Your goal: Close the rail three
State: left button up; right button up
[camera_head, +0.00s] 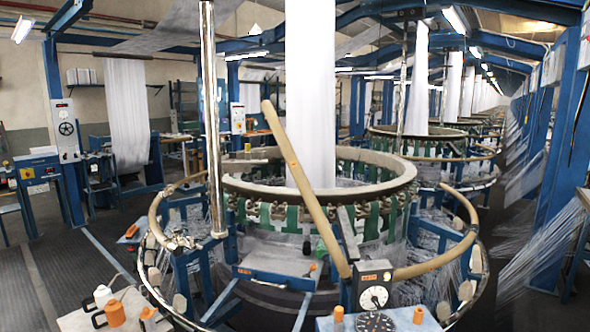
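A circular loom (320,178) stands in the middle of the head view, with a white fabric tube (311,95) rising from its centre. A tan outer rail curves around it, with a left section (153,215) and a right section (470,236). One straight-looking tan rail piece (305,185) stands tilted up, leaning to the upper left from its low end near the dial box. The front of the outer rail is open between the left section and that low end. Which rail is number three cannot be read. Neither of my grippers is in view.
A box with a white dial (374,291) stands at the front right of the loom. A blue-framed step (275,266) sits in the front opening. A steel post (212,120) rises left of the fabric. Dark floor is clear at left.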

aim_at(312, 205)
jog(key=u, duration=0.55)
jog(key=i, duration=0.55)
jog(key=u, duration=0.7)
jog(key=i, duration=0.9)
jog(key=z, duration=0.25)
